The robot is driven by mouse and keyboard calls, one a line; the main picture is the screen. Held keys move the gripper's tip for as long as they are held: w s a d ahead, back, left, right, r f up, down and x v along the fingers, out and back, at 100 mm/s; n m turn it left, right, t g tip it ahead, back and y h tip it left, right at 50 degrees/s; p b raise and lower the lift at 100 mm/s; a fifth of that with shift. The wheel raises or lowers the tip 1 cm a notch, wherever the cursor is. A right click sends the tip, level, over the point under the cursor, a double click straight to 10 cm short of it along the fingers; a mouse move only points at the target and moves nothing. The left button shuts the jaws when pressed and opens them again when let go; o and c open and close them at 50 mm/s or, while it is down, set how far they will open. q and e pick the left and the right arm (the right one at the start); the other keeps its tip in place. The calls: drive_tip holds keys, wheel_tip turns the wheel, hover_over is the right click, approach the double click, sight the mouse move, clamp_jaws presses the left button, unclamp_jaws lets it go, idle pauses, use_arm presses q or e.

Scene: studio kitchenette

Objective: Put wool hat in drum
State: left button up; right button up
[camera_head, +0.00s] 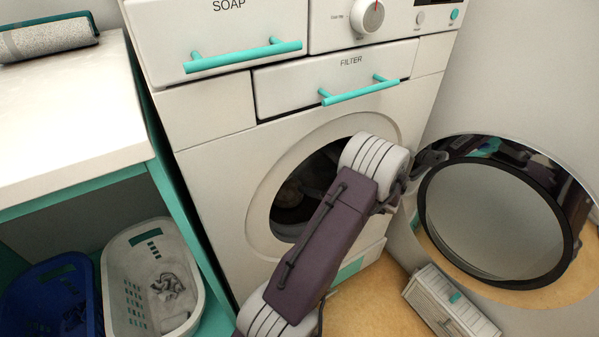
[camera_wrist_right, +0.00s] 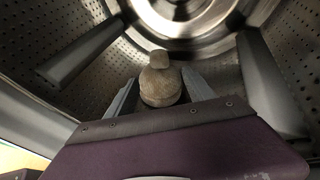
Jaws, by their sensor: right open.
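The wool hat (camera_wrist_right: 160,84), beige-brown with a round bobble on top, is inside the metal drum (camera_wrist_right: 100,85) in the right wrist view. My right gripper (camera_wrist_right: 160,78) is open, with one grey finger on each side of the hat. I cannot tell whether the fingers touch it. In the head view my right arm reaches to the washer's round opening and hides much of it. The dark drum interior (camera_head: 287,213) shows left of the arm, with a dim brownish shape inside. My left gripper is out of view.
The round washer door (camera_head: 490,225) stands wide open at the right. A white vented box (camera_head: 448,302) is on the floor below it. A white basket (camera_head: 117,265) and a blue basket (camera_head: 40,300) stand under the counter (camera_head: 70,110) at left.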

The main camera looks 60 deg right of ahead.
drive_tip(key=p+v, duration=0.1)
drive_tip(key=v, duration=0.2)
drive_tip(key=shift+s+a+r, duration=0.1)
drive_tip(key=shift+s, duration=0.25)
idle(0.4)
